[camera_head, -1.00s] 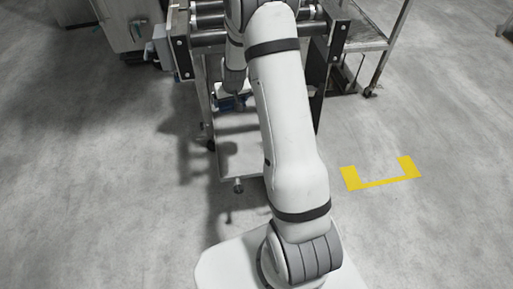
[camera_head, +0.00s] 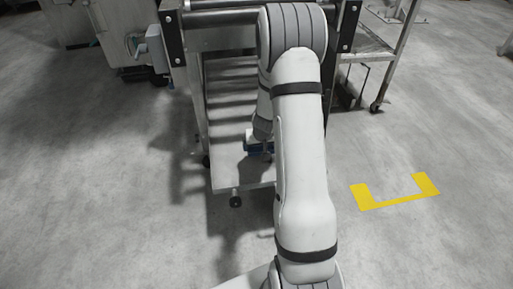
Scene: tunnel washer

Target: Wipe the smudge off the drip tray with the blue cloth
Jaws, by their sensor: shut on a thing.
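The drip tray (camera_head: 228,176) is a grey metal surface low inside the roller frame, partly hidden behind my arm. My gripper (camera_head: 256,141) is small in view, beside the left edge of my arm link, and points down over the tray. It is shut on the blue cloth (camera_head: 255,149), of which a small dark blue part shows under it. I cannot tell whether the cloth touches the tray. I cannot make out the smudge; shadow bands and my arm cover much of the tray.
Metal rollers (camera_head: 222,18) cross the frame above the tray. A metal side table (camera_head: 368,48) on castors stands at the right. Grey machines with a small box (camera_head: 155,45) are at the upper left. Yellow floor marking (camera_head: 397,198) lies at the right on clear floor.

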